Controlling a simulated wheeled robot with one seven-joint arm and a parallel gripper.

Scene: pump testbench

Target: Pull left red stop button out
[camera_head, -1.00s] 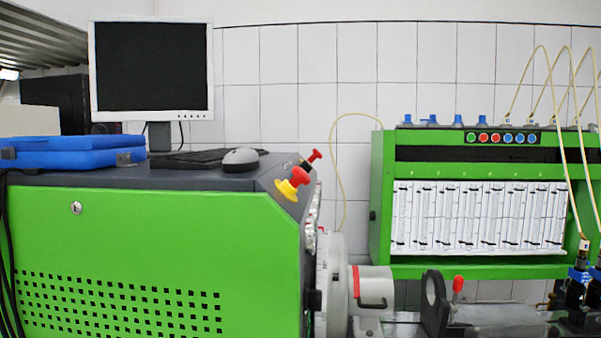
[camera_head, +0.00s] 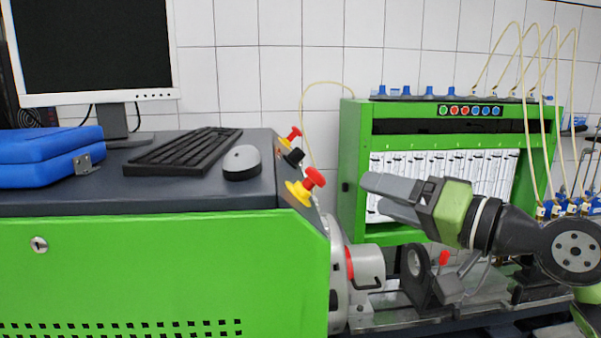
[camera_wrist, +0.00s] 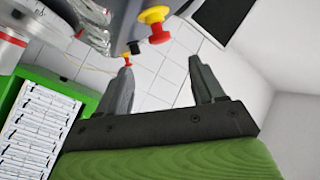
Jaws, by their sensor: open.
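Two red stop buttons stand on the sloped right end of the green cabinet's dark top. The nearer red button (camera_head: 314,178) sits on a wide yellow base, with its red cap toward the right. The farther red button (camera_head: 294,133) is behind it, beside a small black part. In the wrist view the larger red button (camera_wrist: 159,34) shows between and beyond the fingers, and the smaller one (camera_wrist: 127,60) appears by the left fingertip. My gripper (camera_head: 375,197) is open and empty, right of both buttons and apart from them, fingers pointing left; the wrist view shows its spread fingers (camera_wrist: 161,65).
The green cabinet (camera_head: 150,260) carries a keyboard (camera_head: 183,152), mouse (camera_head: 241,162), blue case (camera_head: 45,158) and monitor. A green panel (camera_head: 352,150) with tubes stands behind my gripper. The shaft and clamp (camera_head: 418,275) lie below it.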

